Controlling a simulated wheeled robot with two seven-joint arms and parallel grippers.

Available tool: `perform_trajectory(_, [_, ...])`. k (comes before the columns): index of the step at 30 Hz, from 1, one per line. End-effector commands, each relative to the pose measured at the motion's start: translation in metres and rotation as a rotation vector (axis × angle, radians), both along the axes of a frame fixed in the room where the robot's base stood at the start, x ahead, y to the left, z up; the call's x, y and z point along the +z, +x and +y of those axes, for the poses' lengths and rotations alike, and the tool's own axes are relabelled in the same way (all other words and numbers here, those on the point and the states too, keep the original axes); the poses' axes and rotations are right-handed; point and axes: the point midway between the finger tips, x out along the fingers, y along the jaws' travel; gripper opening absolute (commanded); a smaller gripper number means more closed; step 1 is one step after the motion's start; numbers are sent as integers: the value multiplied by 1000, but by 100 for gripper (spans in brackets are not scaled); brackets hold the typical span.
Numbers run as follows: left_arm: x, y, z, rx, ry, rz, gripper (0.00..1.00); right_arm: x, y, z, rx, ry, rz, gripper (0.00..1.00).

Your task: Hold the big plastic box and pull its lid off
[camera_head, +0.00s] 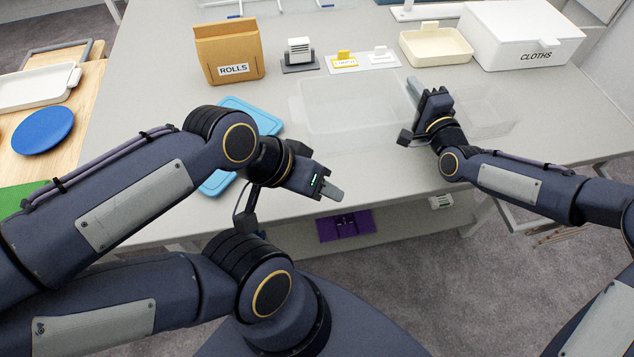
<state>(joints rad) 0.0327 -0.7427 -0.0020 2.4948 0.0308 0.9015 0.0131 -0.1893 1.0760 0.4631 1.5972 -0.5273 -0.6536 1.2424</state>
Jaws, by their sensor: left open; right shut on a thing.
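The big clear plastic box (345,105) stands on the grey table in front of me, faint and see-through. No coloured lid shows on top of it. A light-blue lid (252,114) lies on the table to its left, its middle hidden by my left arm. My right gripper (414,90) is at the right end of the big box and shut, apparently on that end's wall; the contact is hidden by the gripper. My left gripper (331,190) is open and empty near the table's front edge, in front of the box and apart from it.
A smaller clear box (488,117) stands right of my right gripper. Behind are a ROLLS bag (229,54), small card holders (343,61), a cream tray (436,47) and a white CLOTHS box (522,34). A wooden surface with a blue plate (43,131) is at left.

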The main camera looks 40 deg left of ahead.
Motion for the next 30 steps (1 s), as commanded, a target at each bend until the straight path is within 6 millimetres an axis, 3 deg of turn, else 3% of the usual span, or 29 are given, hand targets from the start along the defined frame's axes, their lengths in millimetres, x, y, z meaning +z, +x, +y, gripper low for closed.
perform_trajectory(1, [-1, -1, -1, 0, -2, -1, 46, -8, -2, 0, 4, -12, 12, 0])
perform_trajectory(9, [-1, 0, -1, 0, -1, 1, 46, -8, -2, 0, 4, -13, 12, 0])
perform_trajectory(10, [-1, 0, -1, 0, -1, 1, 46, -8, -2, 0, 4, -13, 12, 13])
perform_trajectory(15, [-1, 0, 0, 0, -1, 1, 46, -6, -1, 0, 2, -9, 9, 36])
perform_trajectory(25, [-1, 0, 0, -1, -1, 1, 46, -2, -2, -3, 1, -3, 3, 36])
perform_trajectory(30, [-1, 0, 0, -1, -1, 1, 46, -2, -14, -21, -1, -4, 5, 36])
